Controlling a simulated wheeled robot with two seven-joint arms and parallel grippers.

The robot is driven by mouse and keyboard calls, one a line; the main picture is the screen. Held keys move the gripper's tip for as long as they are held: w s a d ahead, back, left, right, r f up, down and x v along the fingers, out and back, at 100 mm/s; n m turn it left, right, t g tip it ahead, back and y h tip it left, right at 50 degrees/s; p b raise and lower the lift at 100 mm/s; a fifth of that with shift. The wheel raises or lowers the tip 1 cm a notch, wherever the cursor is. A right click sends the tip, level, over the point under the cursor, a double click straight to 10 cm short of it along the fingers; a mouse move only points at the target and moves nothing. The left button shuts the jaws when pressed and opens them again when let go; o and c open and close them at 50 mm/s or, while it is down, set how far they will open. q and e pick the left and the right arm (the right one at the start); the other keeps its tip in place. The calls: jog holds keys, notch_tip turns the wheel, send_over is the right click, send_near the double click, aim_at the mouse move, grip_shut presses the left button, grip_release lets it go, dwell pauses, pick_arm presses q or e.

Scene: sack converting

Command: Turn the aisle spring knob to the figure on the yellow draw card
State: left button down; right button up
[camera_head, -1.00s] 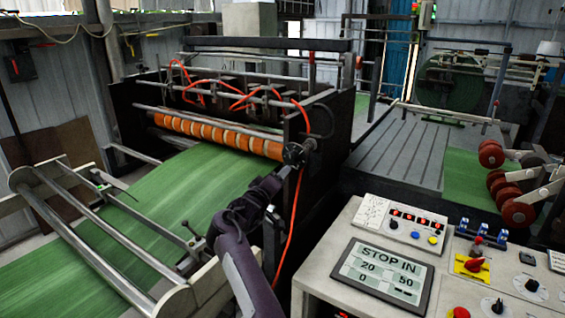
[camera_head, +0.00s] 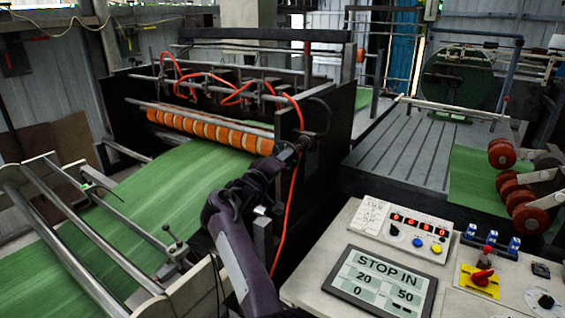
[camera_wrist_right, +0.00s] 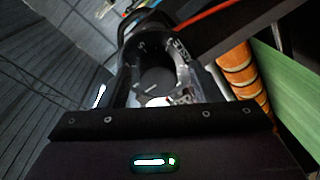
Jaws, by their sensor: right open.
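My right gripper (camera_head: 288,156) reaches up to the dark side frame of the machine, at the aisle spring knob (camera_head: 304,143), which is small and partly hidden by the hand in the head view. In the right wrist view the dark round knob (camera_wrist_right: 155,78) lies between the spread fingers of my right gripper (camera_wrist_right: 152,70). A light mark shows on the knob and pale printing beside it, too small to read. Whether the fingers touch the knob I cannot tell. No yellow draw card can be made out. My left gripper is out of view.
An orange hose (camera_head: 291,215) hangs close beside the gripper. Orange rollers (camera_head: 210,130) and green web (camera_head: 150,190) lie left. A control console (camera_head: 335,215) at lower right carries a screen (camera_head: 380,280) reading STOP IN, 20, 50, 0, and a red knob on a yellow plate (camera_head: 480,281).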

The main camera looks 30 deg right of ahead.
jog(key=shift+s+a+r, duration=0.15)
jog(key=shift+a+r, duration=0.1)
jog(key=shift+a, duration=0.2)
jog(key=c, duration=0.5)
jog(key=shift+d, duration=0.1)
jog(key=c, duration=0.5)
jog(key=shift+f, duration=0.1)
pick_arm(q)
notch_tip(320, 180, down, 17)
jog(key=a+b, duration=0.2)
jog(key=b, duration=1.4)
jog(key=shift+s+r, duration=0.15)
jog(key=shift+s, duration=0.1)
pick_arm(e)
jog(key=m, duration=0.7)
jog(key=m+h, duration=0.1)
jog(key=m, duration=0.6)
jog(key=m+g+h, duration=0.1)
jog(key=m, duration=0.5)
jog(key=shift+w+m, duration=0.25)
jog(key=shift+m, duration=0.15)
pick_arm(q)
jog(key=shift+b, duration=0.3)
pick_arm(e)
jog(key=shift+r+m, duration=0.2)
jog(key=shift+m, duration=0.1)
